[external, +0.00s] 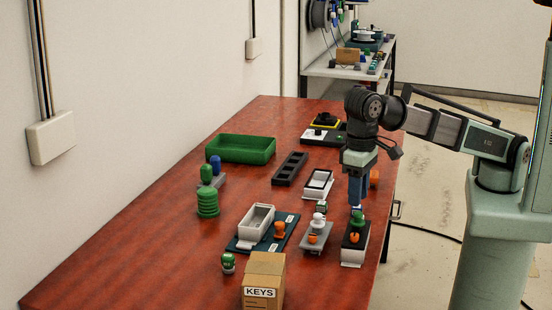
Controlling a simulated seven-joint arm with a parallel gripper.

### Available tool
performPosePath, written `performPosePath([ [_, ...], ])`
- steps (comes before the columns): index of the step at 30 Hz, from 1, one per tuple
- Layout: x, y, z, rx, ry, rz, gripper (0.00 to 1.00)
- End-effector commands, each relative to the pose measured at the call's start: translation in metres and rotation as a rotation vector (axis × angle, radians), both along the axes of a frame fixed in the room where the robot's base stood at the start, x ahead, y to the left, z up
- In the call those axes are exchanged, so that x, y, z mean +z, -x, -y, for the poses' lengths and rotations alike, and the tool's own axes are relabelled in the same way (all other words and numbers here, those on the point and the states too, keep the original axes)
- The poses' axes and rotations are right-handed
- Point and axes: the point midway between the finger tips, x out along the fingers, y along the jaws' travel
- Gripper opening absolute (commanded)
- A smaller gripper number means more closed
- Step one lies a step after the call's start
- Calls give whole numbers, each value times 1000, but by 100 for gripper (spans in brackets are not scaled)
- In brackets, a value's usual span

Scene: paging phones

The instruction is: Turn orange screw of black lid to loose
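The black lid (347,243) lies on a white box (352,257) near the right edge of the red table. An orange screw (354,238) stands on the near part of the lid, and a green screw (358,219) stands on its far part. My gripper (357,204) points straight down just above the green screw, a little behind the orange screw. Its blue fingers look close together, and their gap is too small to read. Whether they touch the green screw is unclear.
Left of the lid is a grey plate (316,250) with a white and an orange knob. A dark blue board (243,246) holds a white tray. A KEYS carton (263,280) stands in front. A green bin (240,149) is at the back left. The left front tabletop is clear.

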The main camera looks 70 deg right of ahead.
Motion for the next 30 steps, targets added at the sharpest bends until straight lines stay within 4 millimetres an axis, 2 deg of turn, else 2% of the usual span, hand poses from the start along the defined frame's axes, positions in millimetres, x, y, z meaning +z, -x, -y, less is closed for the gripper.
performPosePath([
  [3, -21, 1, 1, 0, 2, -1, 33],
  [15, -79, 0, 1, 0, 0, 0, 33],
  [22, -97, 0, 0, 0, -1, 1, 33],
  [30, -102, 0, 0, 0, -1, 1, 33],
])
